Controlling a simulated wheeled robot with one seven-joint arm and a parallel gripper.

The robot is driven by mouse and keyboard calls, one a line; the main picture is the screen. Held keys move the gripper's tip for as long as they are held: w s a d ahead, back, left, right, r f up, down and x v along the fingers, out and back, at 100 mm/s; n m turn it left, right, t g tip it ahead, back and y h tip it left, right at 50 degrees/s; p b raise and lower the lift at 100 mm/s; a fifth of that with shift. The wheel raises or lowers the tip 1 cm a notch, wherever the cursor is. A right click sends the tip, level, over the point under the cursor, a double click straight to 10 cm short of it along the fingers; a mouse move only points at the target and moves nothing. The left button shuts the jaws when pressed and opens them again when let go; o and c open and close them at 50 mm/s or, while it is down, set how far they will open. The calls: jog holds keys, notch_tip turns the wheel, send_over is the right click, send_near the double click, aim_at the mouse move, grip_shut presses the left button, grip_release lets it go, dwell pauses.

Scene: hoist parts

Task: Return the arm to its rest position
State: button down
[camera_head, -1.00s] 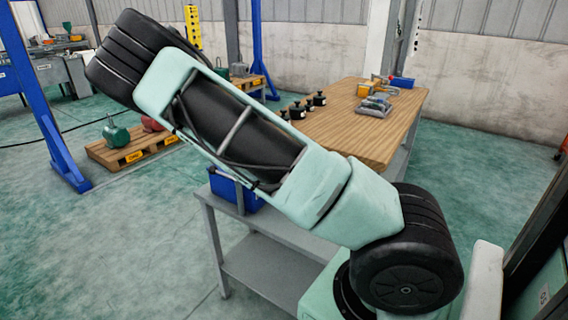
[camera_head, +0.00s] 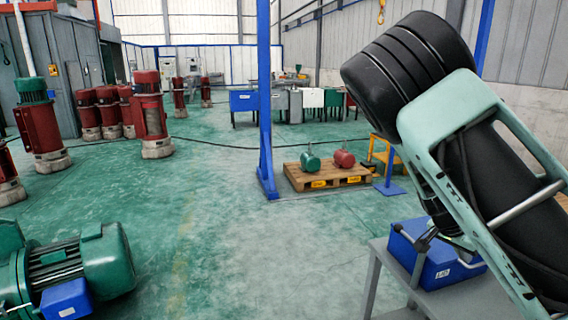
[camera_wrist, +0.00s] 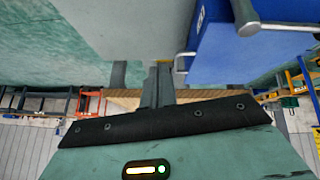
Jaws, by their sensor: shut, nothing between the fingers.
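My arm fills the right side of the head view, raised and bent, with its black joint at the top and its pale green link running down to the right. My gripper shows in the wrist view (camera_wrist: 160,85), its narrow dark fingers together beyond a black plate. Nothing is held between them. A blue box (camera_head: 431,262) stands on a grey bench (camera_head: 385,287) just below and behind the arm in the head view. In the wrist view the blue box (camera_wrist: 235,55) is at the upper right, close to the fingers; whether they touch cannot be told.
A wooden pallet (camera_head: 327,178) with a green and a red hoist part lies on the floor. A blue post (camera_head: 265,110) stands beside it. Red machines (camera_head: 150,120) stand at the left and a green motor (camera_head: 65,270) at lower left. The middle floor is clear.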

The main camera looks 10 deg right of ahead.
jog(key=s+a+n+y+p, duration=0.1)
jog(key=s+a+n+y, duration=0.25)
jog(key=a, duration=0.85)
jog(key=s+a+n+y, duration=0.25)
jog(key=a+n, duration=0.25)
jog(key=a, duration=0.6)
jog(key=s+a+r+n, duration=0.5)
jog(key=s+a+n, duration=0.2)
jog(key=s, duration=0.1)
jog(key=s+a+r+n+y+p, duration=0.1)
jog(key=s+a+r+n, duration=0.5)
jog(key=s+a+n, duration=0.1)
jog(key=shift+s+a, duration=0.2)
jog(key=shift+s, duration=0.55)
